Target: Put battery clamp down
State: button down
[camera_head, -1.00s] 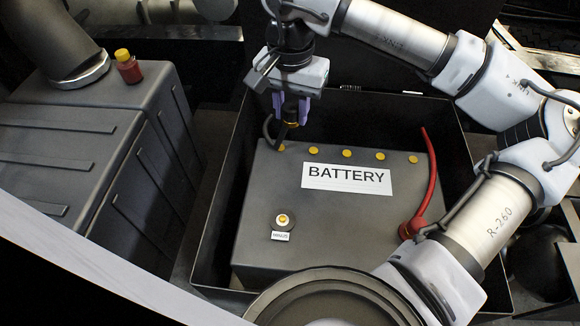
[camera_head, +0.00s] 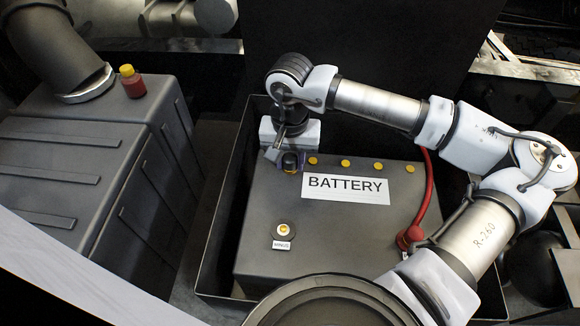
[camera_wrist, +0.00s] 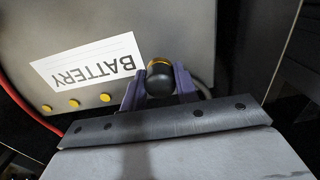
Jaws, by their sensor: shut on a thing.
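The black battery clamp with a yellow ring shows in the wrist view (camera_wrist: 160,80) between the two purple fingers of my gripper (camera_wrist: 157,86). My gripper (camera_head: 290,161) is shut on it, over the far left part of the battery top in the head view. I cannot tell whether the clamp touches the battery. The grey battery (camera_head: 340,240) carries a white BATTERY label (camera_head: 345,189). A round terminal (camera_head: 283,230) with a small tag is near its front left. A dark cable (camera_wrist: 205,90) runs from beside the clamp.
A red clamp (camera_head: 408,238) with a red cable (camera_head: 430,190) is at the battery's right side. Yellow caps (camera_head: 378,167) line its far edge. The black battery box (camera_head: 217,245) surrounds it. A ribbed grey tank (camera_head: 90,150) with a red bottle (camera_head: 133,86) stands left.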

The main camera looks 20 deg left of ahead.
aim_at(290, 180)
jog(key=shift+f+p, duration=0.3)
jog(key=shift+f, duration=1.75)
jog(key=shift+f+b, duration=0.2)
jog(key=shift+b, duration=0.1)
jog(key=c, duration=1.1)
grip_release()
jog(key=shift+o, duration=0.2)
jog(key=shift+r, duration=0.1)
notch_tip(290, 180, up, 12)
jog(key=shift+r+b, duration=0.15)
jog(key=shift+b, duration=0.8)
